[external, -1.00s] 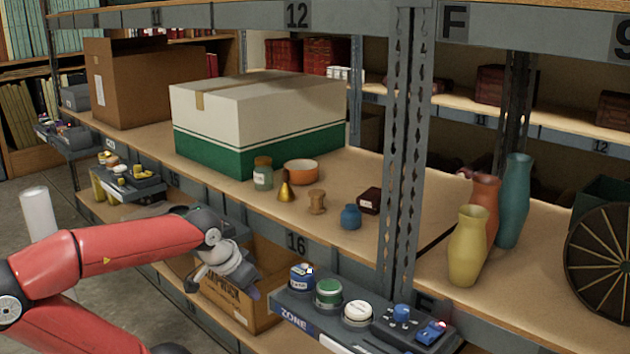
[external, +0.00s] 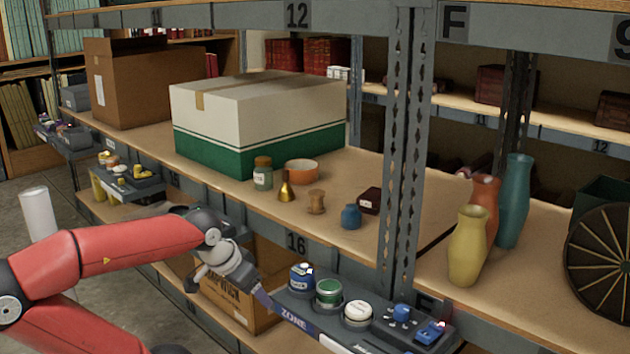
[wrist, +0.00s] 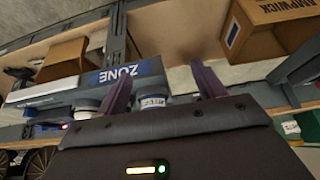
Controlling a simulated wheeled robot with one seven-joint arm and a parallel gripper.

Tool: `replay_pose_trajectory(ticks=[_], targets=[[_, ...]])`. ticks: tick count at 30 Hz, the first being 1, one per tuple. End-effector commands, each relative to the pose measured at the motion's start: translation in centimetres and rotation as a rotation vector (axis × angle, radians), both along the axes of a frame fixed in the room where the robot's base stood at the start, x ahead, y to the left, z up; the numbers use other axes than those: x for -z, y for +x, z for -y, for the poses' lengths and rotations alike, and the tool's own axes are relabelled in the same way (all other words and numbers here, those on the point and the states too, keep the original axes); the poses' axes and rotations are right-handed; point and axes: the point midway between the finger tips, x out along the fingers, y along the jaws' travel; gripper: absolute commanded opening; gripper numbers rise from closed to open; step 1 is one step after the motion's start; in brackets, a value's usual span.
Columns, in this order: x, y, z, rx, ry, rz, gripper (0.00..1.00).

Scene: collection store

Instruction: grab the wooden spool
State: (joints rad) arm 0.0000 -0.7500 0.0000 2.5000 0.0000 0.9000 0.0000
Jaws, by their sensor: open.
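The wooden spool (external: 316,202) stands upright on the shelf board near its front edge, in the external view. A brass bell-shaped piece (external: 286,188) stands to its left and a small blue jar (external: 351,217) to its right. My gripper (external: 264,298) is below and in front of the shelf edge, well apart from the spool, close to the left end of the ZONE panel. In the wrist view, my gripper's two purple fingers (wrist: 162,88) are spread with nothing held between them. The spool cannot be made out in the wrist view.
The ZONE panel (external: 318,328), carrying several round containers, juts out beside my gripper. A dark red box (external: 369,200), an orange bowl (external: 301,171) and a labelled jar (external: 263,174) surround the spool. A metal upright (external: 399,150) stands to the right.

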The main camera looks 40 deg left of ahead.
Motion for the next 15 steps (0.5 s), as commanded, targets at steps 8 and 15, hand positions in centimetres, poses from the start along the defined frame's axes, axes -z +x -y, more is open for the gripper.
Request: replay_pose_trajectory(ticks=[8, 15], targets=[[-1.9, 1.8, -0.4, -0.022, -0.003, -0.007, 0.69], [-9.1, 11.5, -2.7, -0.141, -0.016, -0.043, 0.69]])
